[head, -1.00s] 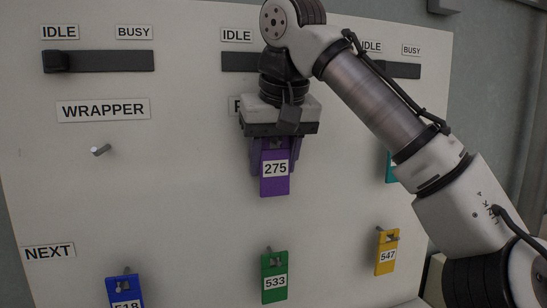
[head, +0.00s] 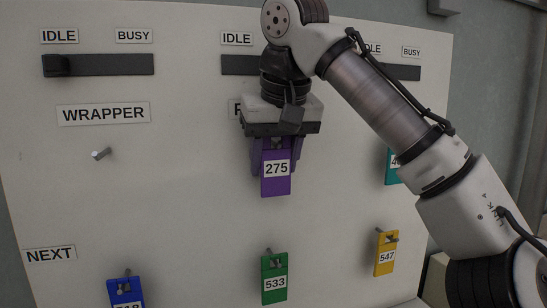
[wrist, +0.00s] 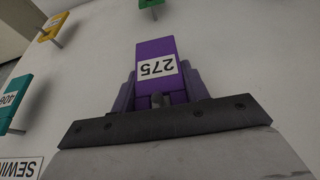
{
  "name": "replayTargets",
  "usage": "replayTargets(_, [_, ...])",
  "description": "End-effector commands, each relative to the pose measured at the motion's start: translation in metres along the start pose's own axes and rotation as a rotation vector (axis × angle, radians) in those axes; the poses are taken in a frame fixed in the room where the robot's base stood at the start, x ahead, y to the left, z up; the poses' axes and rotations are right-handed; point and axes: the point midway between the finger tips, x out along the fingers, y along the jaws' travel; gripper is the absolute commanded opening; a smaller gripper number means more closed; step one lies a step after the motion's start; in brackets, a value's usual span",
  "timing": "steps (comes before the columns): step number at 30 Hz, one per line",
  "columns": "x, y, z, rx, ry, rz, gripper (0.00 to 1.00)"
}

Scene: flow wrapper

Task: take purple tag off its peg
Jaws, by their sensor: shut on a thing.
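The purple tag (head: 276,181) has a white label reading 275 and hangs upright in front of the white board at the middle column. My gripper (head: 276,160) comes from above, with one finger on each side of the tag's upper part, shut on it. In the wrist view the purple tag (wrist: 155,52) appears upside down between the two fingers (wrist: 158,95). A grey peg end (wrist: 157,101) shows at the tag's hole end, close to the gripper body. Whether the peg still passes through the hole is hard to tell.
A bare peg (head: 101,154) sits under the WRAPPER label. Blue (head: 125,293), green (head: 274,279) and yellow (head: 386,254) tags hang on lower pegs. A teal tag (head: 391,168) is partly behind my arm. Dark slider bars (head: 110,63) run along the top.

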Motion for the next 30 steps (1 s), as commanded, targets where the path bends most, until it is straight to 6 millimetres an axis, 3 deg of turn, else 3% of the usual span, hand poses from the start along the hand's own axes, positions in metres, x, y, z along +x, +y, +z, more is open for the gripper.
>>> replayTargets(30, [-0.016,0.000,0.038,0.001,0.001,0.001,0.23])
